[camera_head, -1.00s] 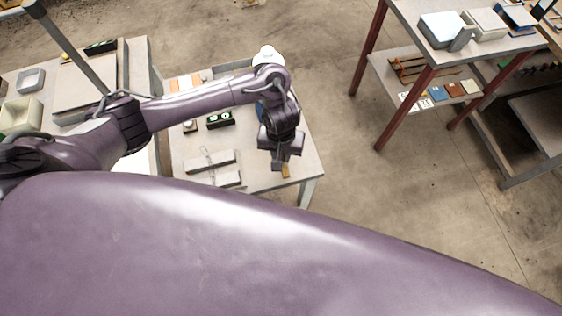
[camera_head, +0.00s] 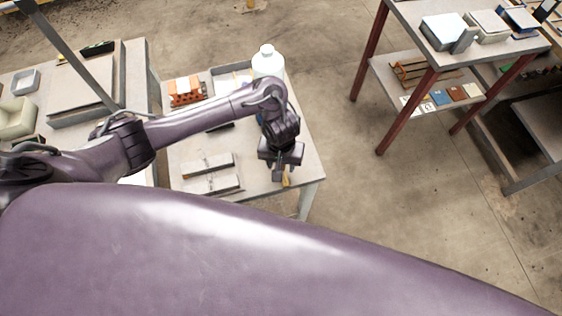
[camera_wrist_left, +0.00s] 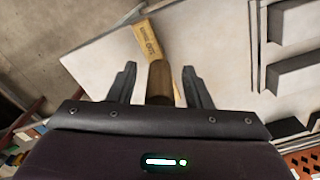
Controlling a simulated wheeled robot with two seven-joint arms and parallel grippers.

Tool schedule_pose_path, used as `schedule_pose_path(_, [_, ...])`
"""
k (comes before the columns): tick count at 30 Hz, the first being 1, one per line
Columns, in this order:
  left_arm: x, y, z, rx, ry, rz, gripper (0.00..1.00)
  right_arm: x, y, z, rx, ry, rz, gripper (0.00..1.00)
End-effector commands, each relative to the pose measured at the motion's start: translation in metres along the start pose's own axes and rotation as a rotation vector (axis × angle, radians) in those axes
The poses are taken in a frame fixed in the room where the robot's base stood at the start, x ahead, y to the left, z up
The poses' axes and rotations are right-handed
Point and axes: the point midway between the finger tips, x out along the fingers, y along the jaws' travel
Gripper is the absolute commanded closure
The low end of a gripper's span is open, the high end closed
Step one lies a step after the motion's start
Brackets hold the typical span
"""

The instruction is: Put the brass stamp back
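The brass stamp (camera_wrist_left: 150,38) shows in the left wrist view as a yellowish block with markings on its face. A darker brass handle (camera_wrist_left: 159,82) runs from it towards my left gripper (camera_wrist_left: 158,82). The two fingers stand apart, one on each side of the handle, with a visible gap on both sides, so the gripper looks open. In the head view the left gripper (camera_head: 283,172) points down over the near right corner of the table (camera_head: 255,182), with the stamp (camera_head: 287,181) just below it, partly hidden. My right gripper is not in view.
Grey slotted blocks (camera_head: 210,172) lie left of the gripper. A white bottle (camera_head: 268,62), a grey tray (camera_head: 226,74) and an orange hollow brick (camera_head: 186,91) stand at the back. A red-legged shelf (camera_head: 430,70) stands right, across open floor.

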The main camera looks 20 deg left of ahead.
Motion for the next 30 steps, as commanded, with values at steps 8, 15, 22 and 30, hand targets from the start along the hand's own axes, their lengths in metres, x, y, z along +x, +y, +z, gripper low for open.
schedule_pose_path(8, [-0.011,0.0,-0.001,0.001,0.003,0.001,0.55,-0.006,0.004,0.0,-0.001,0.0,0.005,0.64])
schedule_pose_path(15, [-0.059,0.0,-0.002,0.003,0.006,-0.001,0.55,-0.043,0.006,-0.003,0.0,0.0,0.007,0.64])
schedule_pose_path(22, [-0.103,0.0,-0.002,0.003,0.005,-0.001,0.55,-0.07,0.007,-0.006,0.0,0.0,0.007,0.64])
schedule_pose_path(30, [-0.123,0.0,0.0,0.001,0.001,0.0,0.55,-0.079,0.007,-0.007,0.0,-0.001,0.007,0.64])
